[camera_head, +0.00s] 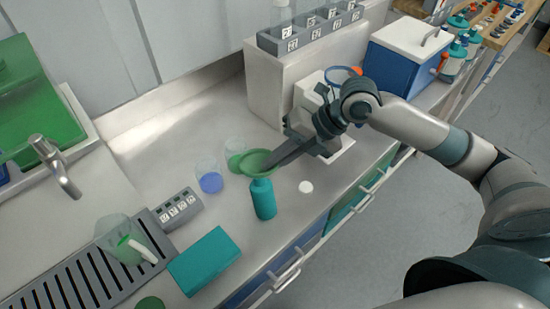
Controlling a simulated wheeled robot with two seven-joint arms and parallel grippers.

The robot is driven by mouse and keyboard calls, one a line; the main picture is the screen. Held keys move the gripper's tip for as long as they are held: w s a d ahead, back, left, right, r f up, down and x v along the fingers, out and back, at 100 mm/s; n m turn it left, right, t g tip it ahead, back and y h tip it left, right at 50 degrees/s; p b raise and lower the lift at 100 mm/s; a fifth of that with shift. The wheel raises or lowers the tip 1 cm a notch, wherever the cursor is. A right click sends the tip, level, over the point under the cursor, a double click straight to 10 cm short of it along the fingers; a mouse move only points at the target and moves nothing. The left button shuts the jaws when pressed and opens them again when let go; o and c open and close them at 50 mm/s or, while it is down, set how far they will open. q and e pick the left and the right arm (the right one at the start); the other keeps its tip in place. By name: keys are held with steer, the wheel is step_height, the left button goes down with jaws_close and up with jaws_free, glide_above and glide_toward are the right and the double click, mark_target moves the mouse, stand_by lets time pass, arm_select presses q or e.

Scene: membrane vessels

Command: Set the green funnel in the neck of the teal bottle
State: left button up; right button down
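The green funnel (253,161) is directly above the teal bottle (263,199), which stands upright on the grey counter. The funnel's wide rim faces up, and its lower end meets the bottle's top in this view; I cannot tell whether the stem is inside the neck. My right gripper (272,164) reaches in from the right with its dark fingers at the funnel's right rim, and it looks shut on that rim. The fingertips are partly hidden by the funnel. My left gripper is out of view.
Clear vessels with green (235,160) and blue (211,182) bottoms stand left of the bottle. A white round cap (306,187) lies to the right, near the counter's front edge.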

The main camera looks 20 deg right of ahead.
steer(key=shift+s, duration=0.25)
steer(key=shift+w+f, duration=0.1)
steer(key=c, duration=1.9)
jaws_free()
steer(key=shift+o, duration=0.2)
steer(key=b+v, duration=0.4)
steer(key=v, duration=1.3)
steer(key=shift+r, duration=0.2)
steer(key=shift+d, duration=0.15)
